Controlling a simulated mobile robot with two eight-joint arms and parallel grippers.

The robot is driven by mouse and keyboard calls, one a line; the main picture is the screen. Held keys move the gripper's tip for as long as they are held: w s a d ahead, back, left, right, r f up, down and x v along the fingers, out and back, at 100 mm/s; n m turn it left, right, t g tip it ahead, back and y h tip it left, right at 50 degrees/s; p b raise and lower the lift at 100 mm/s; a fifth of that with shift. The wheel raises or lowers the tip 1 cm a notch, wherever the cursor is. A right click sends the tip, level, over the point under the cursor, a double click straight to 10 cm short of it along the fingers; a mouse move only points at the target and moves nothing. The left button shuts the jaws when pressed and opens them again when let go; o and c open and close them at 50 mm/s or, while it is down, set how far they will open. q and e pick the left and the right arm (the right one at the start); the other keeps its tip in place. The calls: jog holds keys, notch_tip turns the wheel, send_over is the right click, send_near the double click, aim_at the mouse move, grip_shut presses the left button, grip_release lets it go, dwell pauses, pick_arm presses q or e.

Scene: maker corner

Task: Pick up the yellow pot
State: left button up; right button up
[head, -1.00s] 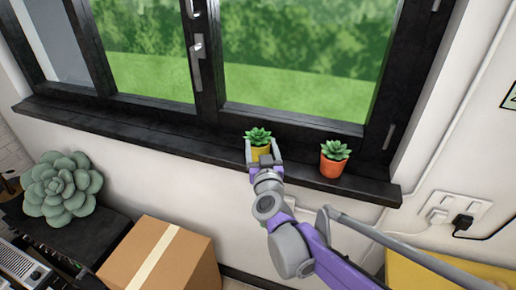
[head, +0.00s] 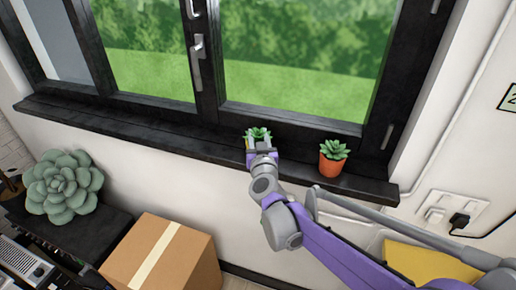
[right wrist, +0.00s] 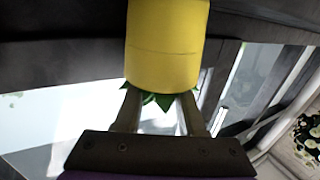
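The yellow pot (right wrist: 167,45) with its green succulent is on the black windowsill. In the head view my right gripper hides most of the pot, and mainly its green leaves (head: 259,133) show. In the right wrist view the pot appears upside down, leaves pointing toward the gripper base. My right gripper (head: 260,146) is at the pot; its two fingers (right wrist: 160,100) stand apart on either side of the leaves, and their tips run behind the pot's edge. Whether they press on the pot is not clear. My left gripper is not in view.
An orange pot with a succulent (head: 331,165) stands on the sill (head: 190,142) to the right, a short gap away. The window (head: 290,70) is behind. Below are a cardboard box (head: 195,262), a large succulent (head: 64,187) and a yellow surface (head: 425,262).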

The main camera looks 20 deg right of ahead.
grip_shut()
jog(key=shift+r, duration=0.1)
